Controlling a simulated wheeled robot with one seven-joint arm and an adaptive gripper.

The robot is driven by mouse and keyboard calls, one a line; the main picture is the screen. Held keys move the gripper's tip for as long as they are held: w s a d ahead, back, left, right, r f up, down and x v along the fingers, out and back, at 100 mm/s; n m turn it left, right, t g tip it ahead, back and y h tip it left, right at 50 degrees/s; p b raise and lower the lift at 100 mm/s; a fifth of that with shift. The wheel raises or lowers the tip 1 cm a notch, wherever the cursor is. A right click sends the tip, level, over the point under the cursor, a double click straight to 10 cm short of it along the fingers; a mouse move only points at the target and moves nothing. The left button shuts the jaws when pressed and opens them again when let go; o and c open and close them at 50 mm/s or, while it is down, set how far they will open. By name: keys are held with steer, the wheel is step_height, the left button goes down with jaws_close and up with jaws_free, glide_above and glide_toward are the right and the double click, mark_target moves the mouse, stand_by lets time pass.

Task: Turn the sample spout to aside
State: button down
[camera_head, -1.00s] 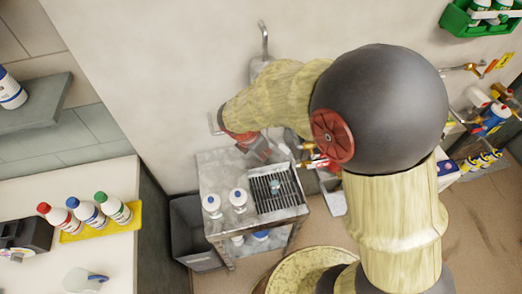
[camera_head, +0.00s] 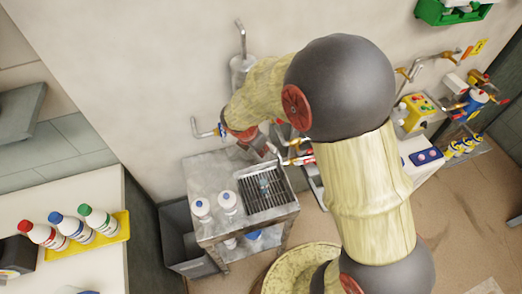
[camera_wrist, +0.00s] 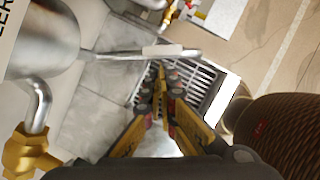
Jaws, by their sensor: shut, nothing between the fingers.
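The sample spout (camera_wrist: 165,51) appears to be the thin metal pipe with a pale sleeve in the wrist view. It reaches right from beside a grey cylinder (camera_wrist: 45,40) and crosses above the drain grate. My gripper (camera_wrist: 165,68) is shut and empty, with its fingertips just below the sleeve in the picture; I cannot tell whether they touch it. In the head view my gripper (camera_head: 262,148) is small and partly blocked by my arm, over the metal stand. I cannot make out the spout's sleeve there.
The metal stand (camera_head: 207,172) carries a drain grate (camera_head: 268,190) and white bottles (camera_head: 228,202). A bent wall pipe (camera_head: 203,133) is left of my wrist. Brass and red valves (camera_head: 298,152) are close on the right. A grey bin (camera_head: 177,233) stands at left.

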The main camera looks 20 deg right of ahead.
steer(key=d+p, duration=0.1)
steer(key=d+n+p, duration=0.1)
steer(key=shift+w+d+p, duration=0.3)
steer(key=shift+d+p, duration=0.05)
steer(key=shift+a, duration=0.1)
